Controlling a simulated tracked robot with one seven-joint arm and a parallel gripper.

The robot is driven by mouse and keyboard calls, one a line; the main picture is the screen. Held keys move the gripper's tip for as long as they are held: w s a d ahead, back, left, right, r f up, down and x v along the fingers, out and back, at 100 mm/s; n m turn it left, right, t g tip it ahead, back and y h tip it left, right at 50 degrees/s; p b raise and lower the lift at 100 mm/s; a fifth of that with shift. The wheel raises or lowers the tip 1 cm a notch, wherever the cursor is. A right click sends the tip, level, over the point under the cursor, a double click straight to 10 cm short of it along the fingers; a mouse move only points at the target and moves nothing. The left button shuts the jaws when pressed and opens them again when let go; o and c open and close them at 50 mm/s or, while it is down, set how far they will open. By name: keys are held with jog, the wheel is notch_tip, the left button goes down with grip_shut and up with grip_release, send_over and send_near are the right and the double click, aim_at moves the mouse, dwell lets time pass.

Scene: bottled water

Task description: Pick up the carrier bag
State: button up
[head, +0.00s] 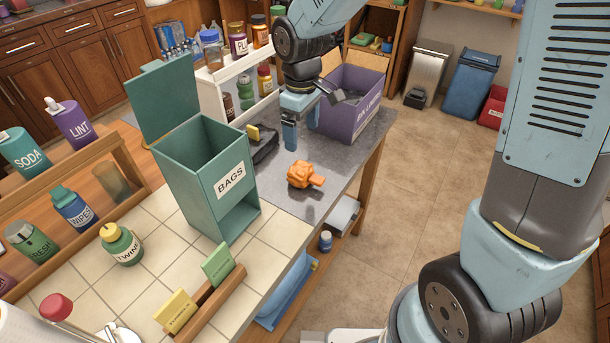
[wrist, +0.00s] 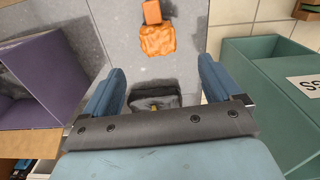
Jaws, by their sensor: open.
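An orange crumpled bag (head: 303,175) with a stubby knotted end lies on the grey worktop; I take it to be the carrier bag. It also shows in the wrist view (wrist: 157,41), beyond my fingertips at the top. My gripper (head: 301,130) is open and empty above the worktop, behind the orange bag in the head view and apart from it. In the wrist view the two blue fingers of my gripper (wrist: 159,78) are spread wide. A dark item with a yellow part (head: 264,146) lies on the worktop beside my gripper; it shows between the fingers (wrist: 155,98), partly hidden.
A green open-lidded bin labelled BAGS (head: 206,178) stands left of the orange bag. A purple box (head: 352,105) stands at the back right of the worktop. Shelved jars (head: 238,40) stand behind. The worktop around the orange bag is clear.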

send_over(302, 168)
jog(key=f, duration=0.7)
jog(key=shift+s+a+f, duration=0.1)
jog(key=shift+s+f, duration=0.1)
jog(key=shift+s, duration=0.05)
jog(key=shift+w+f, duration=0.15)
jog(key=shift+f, duration=1.5)
jog(key=shift+w+f, duration=0.1)
jog(key=shift+f, duration=1.55)
jog(key=shift+c, duration=0.3)
jog(key=c, duration=1)
jog(key=shift+o, duration=0.2)
jog(key=shift+r, duration=0.1)
